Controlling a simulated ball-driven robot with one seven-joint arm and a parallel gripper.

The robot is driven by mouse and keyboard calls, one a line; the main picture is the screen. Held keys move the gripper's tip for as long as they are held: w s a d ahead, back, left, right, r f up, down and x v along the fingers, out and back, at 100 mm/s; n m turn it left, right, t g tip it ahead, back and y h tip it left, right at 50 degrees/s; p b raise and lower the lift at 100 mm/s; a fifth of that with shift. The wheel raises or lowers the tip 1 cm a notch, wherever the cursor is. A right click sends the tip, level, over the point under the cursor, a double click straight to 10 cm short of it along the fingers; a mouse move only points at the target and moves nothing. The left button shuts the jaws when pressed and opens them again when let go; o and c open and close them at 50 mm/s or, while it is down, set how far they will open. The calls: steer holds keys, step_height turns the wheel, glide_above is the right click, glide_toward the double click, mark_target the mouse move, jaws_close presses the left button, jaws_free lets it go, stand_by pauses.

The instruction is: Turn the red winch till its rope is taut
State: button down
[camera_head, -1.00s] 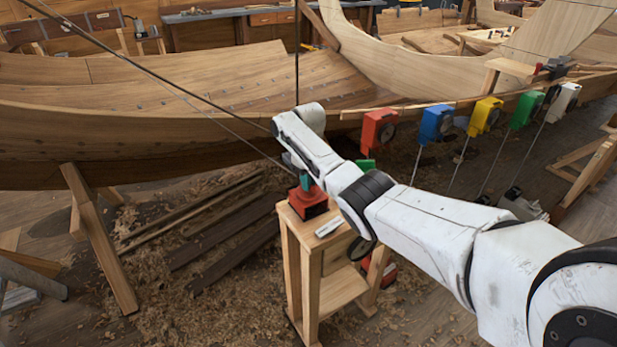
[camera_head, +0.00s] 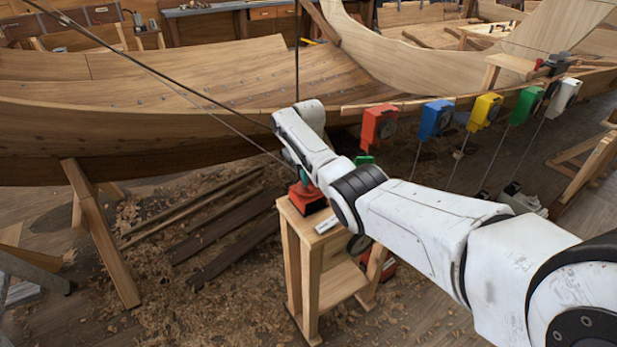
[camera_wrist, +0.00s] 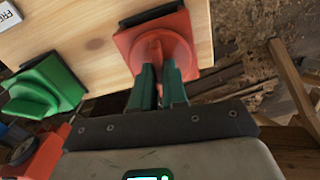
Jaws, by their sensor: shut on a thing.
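The red winch (camera_head: 309,200) sits on the near corner of a small wooden stand (camera_head: 293,250). In the wrist view the red winch (camera_wrist: 178,42) shows as a square red base with an upright red part in its middle. My gripper (camera_wrist: 158,72) has its two dark green fingers on either side of that part and is shut on it. A thin dark rope (camera_head: 235,130) runs straight from the upper left down towards the winch. Its end is hidden behind my wrist.
A green winch (camera_wrist: 45,88) stands on the same stand, beside a small label (camera_wrist: 10,14). Red (camera_head: 379,125), blue (camera_head: 435,119), yellow (camera_head: 485,111), green and white boxes hang along the hull (camera_head: 150,125). Planks and shavings cover the floor on the left.

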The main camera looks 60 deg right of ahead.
steer(key=shift+w, duration=0.1)
steer(key=c, duration=1.2)
jaws_free()
steer(key=shift+o, duration=0.2)
steer(key=shift+r, duration=0.1)
step_height(320, 180, up, 11)
